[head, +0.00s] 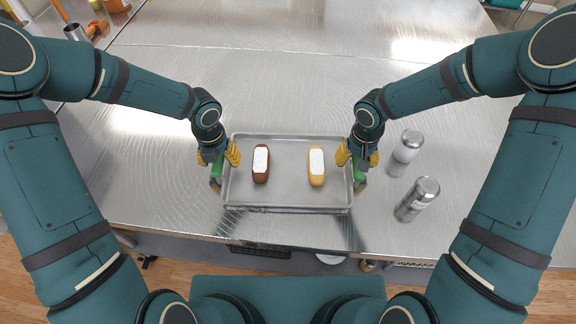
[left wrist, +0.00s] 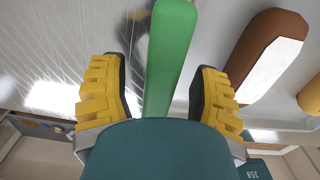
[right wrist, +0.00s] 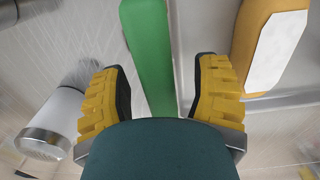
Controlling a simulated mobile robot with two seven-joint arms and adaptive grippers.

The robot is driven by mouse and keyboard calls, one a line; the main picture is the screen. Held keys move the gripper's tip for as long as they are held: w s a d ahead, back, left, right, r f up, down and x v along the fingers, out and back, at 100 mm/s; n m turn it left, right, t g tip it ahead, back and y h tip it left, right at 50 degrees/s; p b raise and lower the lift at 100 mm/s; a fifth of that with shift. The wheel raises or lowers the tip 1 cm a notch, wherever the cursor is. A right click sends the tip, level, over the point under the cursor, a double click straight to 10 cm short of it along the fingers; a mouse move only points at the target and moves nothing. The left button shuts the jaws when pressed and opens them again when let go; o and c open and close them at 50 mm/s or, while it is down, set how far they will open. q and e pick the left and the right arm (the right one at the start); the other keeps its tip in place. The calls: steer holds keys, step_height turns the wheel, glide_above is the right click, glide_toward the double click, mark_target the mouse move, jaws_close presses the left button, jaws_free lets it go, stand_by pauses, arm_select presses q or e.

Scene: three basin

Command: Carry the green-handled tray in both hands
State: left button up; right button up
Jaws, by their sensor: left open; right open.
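A grey metal tray (head: 288,198) lies on the steel table in front of me, with a green handle at each short end. It holds a brown bottle (head: 261,164) with a white label and a yellow bottle (head: 316,166) with a white label. My left gripper (head: 219,160) is open at the left handle (left wrist: 170,55), which lies between its fingers with gaps on both sides. My right gripper (head: 357,160) is open at the right handle (right wrist: 148,50), also between its fingers and apart from them. The fingers partly hide both handles in the head view.
Containers with orange items (head: 80,28) are at the far left. The table (head: 270,85) behind the tray is clear. Its front edge is close to the tray.

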arm_select(q)
steer(key=shift+f, duration=0.15)
arm_select(e)
steer(key=shift+f, duration=0.15)
arm_select(q)
jaws_close()
arm_select(e)
jaws_close()
steer(key=shift+r, duration=0.2)
